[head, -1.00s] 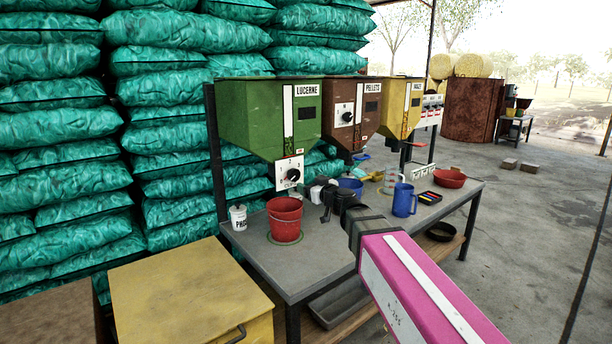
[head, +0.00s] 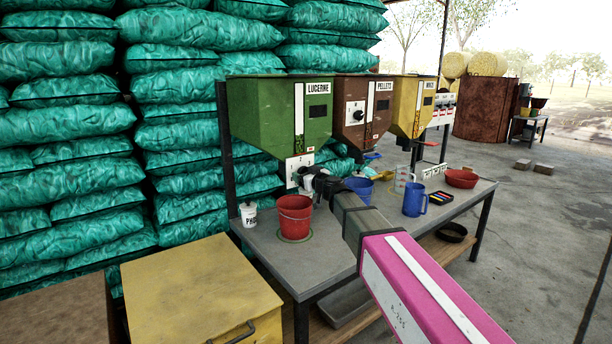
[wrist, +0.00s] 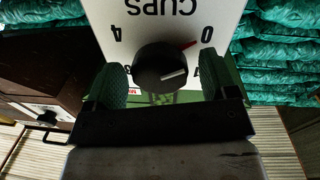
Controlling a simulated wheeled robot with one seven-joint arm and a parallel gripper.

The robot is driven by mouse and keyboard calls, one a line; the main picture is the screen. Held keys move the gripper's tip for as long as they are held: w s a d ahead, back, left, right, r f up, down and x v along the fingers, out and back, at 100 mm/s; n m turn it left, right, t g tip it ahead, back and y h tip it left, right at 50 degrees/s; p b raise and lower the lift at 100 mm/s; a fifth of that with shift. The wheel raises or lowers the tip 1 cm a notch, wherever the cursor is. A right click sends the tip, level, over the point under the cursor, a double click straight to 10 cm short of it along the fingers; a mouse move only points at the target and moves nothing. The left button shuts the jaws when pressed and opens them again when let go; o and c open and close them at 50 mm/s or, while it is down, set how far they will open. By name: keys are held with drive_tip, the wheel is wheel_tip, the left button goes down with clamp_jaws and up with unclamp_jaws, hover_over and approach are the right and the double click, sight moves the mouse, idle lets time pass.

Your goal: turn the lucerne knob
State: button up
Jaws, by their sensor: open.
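The green lucerne hopper (head: 270,110) stands at the left of the row of hoppers, with a white dial plate (head: 293,165) below its label. In the wrist view the dial plate (wrist: 150,18) appears upside down with "CUPS", "4" and "0". The black lucerne knob (wrist: 160,67) has a pale pointer line, and a red mark shows beside it near the 0. My gripper (wrist: 166,85) is open, with one green-padded finger on each side of the knob. In the head view my gripper (head: 303,180) is at the dial and hides the knob.
A red bucket (head: 294,217) stands on the grey bench (head: 265,250) below the lucerne hopper. A white pot (head: 248,214) is to its left. Blue jugs (head: 414,200) and a red bowl (head: 461,179) are further right. A yellow bin (head: 195,285) stands in front.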

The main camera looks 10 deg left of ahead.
drive_tip(key=c, duration=0.8)
drive_tip(key=shift+d+f+m+g+y, duration=0.1)
drive_tip(key=shift+m+g+y, duration=0.25)
drive_tip(key=shift+m, duration=5.3)
drive_tip(key=shift+a+r+m+g+y, duration=0.1)
drive_tip(key=shift+m+g+y, duration=0.25)
drive_tip(key=shift+m, duration=5.35)
drive_tip(key=shift+d+f+m+g+y, duration=0.15)
drive_tip(key=shift+m+g, duration=0.25)
drive_tip(key=shift+m, duration=5.25)
